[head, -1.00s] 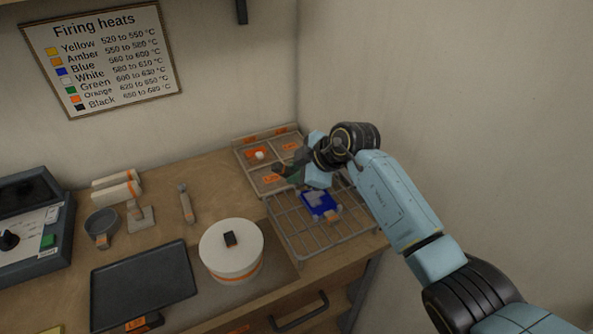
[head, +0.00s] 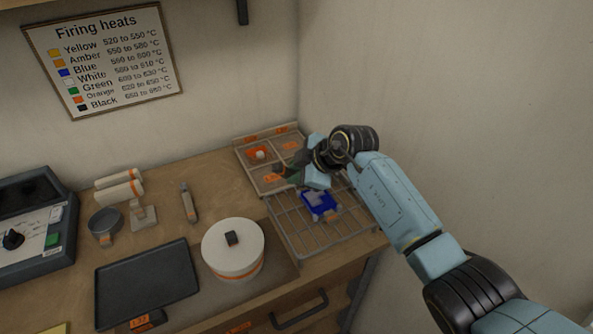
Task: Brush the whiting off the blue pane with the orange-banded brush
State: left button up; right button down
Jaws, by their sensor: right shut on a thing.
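The blue pane (head: 311,212) lies on the wire rack (head: 352,231). Pale grey-white whiting (head: 318,198) covers part of its top. My right gripper (head: 284,171) is just behind and left of the pane, over the edge between the rack and the divided tray. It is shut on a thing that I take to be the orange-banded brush. The arm and gripper hide most of it, so I cannot see its band or whether its bristles touch the pane. My left gripper is out of view.
The divided tray (head: 262,188) with orange labels stands behind the rack. A round white pot (head: 226,258), a dark tray (head: 148,284), a small grey bowl (head: 104,222) and a grey-handled tool (head: 187,203) stand to the left. The wall is close behind and right.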

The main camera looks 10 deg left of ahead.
jog(key=shift+f, duration=0.15)
jog(key=shift+f, duration=0.3)
dwell(0.5)
jog(key=shift+s+d+p, duration=0.5)
jog(key=shift+s+p, duration=0.15)
jog(key=shift+p, duration=0.75)
jog(key=shift+s+d+p, duration=0.45)
jog(key=shift+s+p, duration=0.2)
jog(key=shift+p, duration=0.7)
jog(key=shift+w+a, duration=0.1)
